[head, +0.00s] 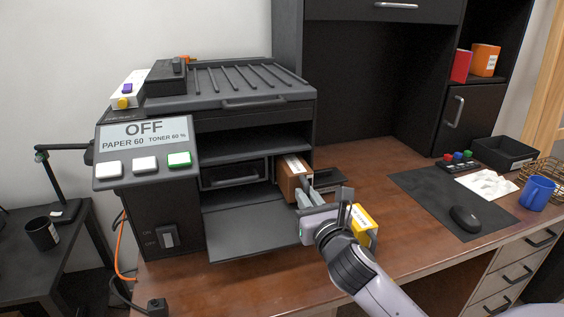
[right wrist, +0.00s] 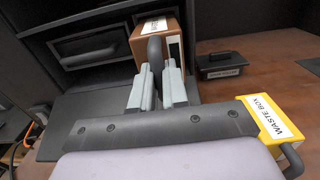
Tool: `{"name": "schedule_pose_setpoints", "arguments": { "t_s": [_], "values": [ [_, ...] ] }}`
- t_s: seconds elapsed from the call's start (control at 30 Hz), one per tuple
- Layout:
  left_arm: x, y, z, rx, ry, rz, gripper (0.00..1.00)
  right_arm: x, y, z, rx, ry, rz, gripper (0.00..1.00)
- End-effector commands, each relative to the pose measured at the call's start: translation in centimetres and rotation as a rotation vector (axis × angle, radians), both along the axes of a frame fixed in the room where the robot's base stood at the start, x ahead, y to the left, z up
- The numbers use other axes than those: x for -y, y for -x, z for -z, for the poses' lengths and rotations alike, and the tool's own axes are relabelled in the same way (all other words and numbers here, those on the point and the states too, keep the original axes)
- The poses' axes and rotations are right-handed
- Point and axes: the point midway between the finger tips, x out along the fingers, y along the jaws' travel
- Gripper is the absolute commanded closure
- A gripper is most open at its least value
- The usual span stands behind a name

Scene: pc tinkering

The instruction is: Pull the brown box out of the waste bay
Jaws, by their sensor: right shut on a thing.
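The brown box (head: 288,172) sits at the right side of the open printer (head: 220,110), its front end showing, with a white label on top. In the right wrist view the brown box (right wrist: 148,42) has a dark upright handle (right wrist: 155,50) on its front. My right gripper (head: 306,192) is at this end, its two grey fingers (right wrist: 157,80) shut on the handle. How deep the box reaches into the waste bay is hidden. My left gripper is not in view.
The printer's front flap (head: 250,232) is folded down. A yellow box (head: 363,228) labelled WASTE BOX (right wrist: 266,118) stands on the desk beside my right gripper. A small dark labelled block (right wrist: 222,66) lies right of the brown box. A mouse (head: 465,219) and blue mug (head: 537,193) are farther right.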

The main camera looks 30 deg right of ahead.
Motion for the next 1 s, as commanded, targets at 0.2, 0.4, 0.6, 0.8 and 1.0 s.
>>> {"name": "schedule_pose_setpoints", "arguments": {
  "t_s": [0.2, 0.4, 0.6, 0.8, 1.0],
  "values": [
    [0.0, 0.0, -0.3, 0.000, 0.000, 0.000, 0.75, -0.3, 1.1, 0.0, -0.002, -0.001, 0.000, 1.00],
    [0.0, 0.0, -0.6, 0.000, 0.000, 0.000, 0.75, -0.5, 2.1, -0.1, 0.000, 0.000, 0.000, 1.00],
    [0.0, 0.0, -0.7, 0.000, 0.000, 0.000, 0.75, -0.7, 3.1, -0.1, 0.001, -0.001, 0.000, 1.00],
    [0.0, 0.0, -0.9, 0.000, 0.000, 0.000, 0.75, -1.0, 4.1, -0.1, 0.001, 0.000, -0.001, 1.00],
    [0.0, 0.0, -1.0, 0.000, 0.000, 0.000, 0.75, -1.2, 5.0, -0.1, 0.001, -0.002, -0.001, 1.00]
  ]
}}
